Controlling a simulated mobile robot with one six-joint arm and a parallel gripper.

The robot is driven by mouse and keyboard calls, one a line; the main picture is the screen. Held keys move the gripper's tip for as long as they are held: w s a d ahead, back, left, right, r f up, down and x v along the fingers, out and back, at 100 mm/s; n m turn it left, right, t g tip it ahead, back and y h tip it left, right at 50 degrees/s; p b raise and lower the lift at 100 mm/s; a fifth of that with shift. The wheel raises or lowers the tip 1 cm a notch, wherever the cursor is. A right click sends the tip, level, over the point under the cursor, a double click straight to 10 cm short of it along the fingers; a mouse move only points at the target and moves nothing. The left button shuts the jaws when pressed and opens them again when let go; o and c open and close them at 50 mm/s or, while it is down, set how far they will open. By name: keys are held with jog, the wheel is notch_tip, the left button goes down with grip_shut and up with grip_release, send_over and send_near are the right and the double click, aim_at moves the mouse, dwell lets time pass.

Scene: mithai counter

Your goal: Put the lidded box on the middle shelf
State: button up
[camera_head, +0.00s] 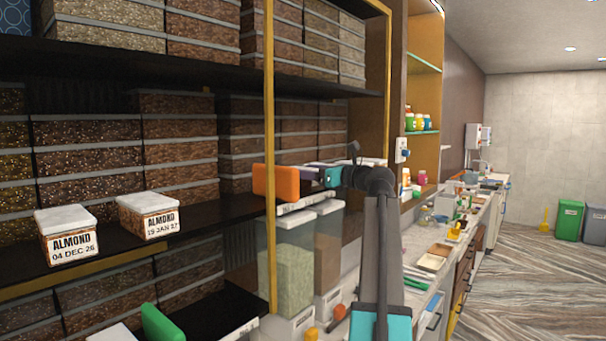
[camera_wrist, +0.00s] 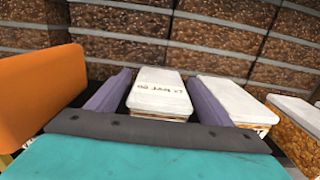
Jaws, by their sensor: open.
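A white-lidded box labelled ALMOND 04 DEC 26 (camera_head: 70,240) and one labelled ALMOND 19 JAN 27 (camera_head: 148,218) stand apart on the middle dark shelf (camera_head: 215,216). My gripper (camera_head: 312,176) points left at the shelving, beside an orange panel (camera_head: 275,183). In the wrist view its two fingers (camera_wrist: 158,98) are apart. Another white-lidded box (camera_wrist: 163,90) shows between them, with small writing that I cannot read. I cannot tell whether the fingers touch it. In the head view this box is hidden.
More white-lidded boxes stand to the right in the wrist view, a near one (camera_wrist: 232,98) and one at the edge (camera_wrist: 300,125). Stacked brown boxes (camera_head: 180,150) fill the back. A yellow post (camera_head: 268,100) stands by the orange panel. Clear bins (camera_head: 290,262) stand below my gripper.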

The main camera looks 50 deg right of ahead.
jog(key=s+d+b, duration=0.1)
jog(key=s+b, duration=0.3)
jog(key=s, duration=0.7)
dwell(0.8)
